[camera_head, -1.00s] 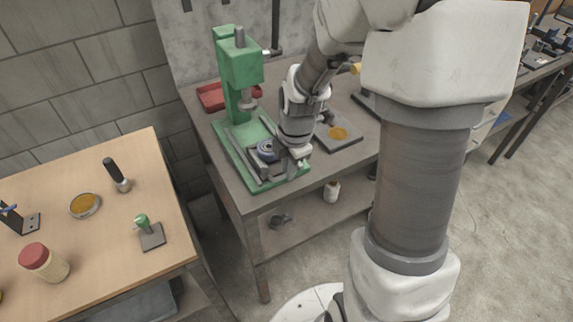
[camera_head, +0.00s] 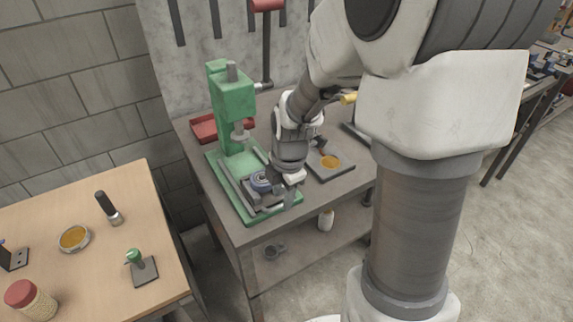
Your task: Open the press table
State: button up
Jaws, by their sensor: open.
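The green press (camera_head: 232,103) stands on the grey workbench, its ram hanging down from the head. Its green base (camera_head: 229,193) carries a sliding press table (camera_head: 251,201) with a dark round part (camera_head: 261,181) on it. The table sits toward the front end of the base, forward of the ram. My gripper (camera_head: 289,193) is at the front right end of the press table, pointing down. It is open. One finger shows beside the table's front end; whether it touches the table cannot be told. The wrist hides part of the table's right side.
A red tray (camera_head: 205,129) lies behind the press. A grey plate with an amber disc (camera_head: 330,161) lies right of my wrist. A wooden table (camera_head: 62,215) at left holds a jar (camera_head: 29,299), a dish and small tools.

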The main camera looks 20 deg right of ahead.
notch_tip(320, 180, up, 15)
jog(key=s+p, duration=0.2)
jog(key=shift+s+d+r, duration=0.15)
jog(key=shift+s+d, duration=0.1)
jog(key=shift+s, duration=0.05)
jog(key=s+a+r+m+t, duration=0.1)
jog(key=s+r+m, duration=0.1)
jog(key=s+m, duration=0.4)
jog(key=s+a+r+m+t, duration=0.2)
jog(key=s+m, duration=0.5)
jog(key=m, duration=0.7)
jog(key=shift+r+t, duration=0.3)
jog(key=shift+r, duration=0.15)
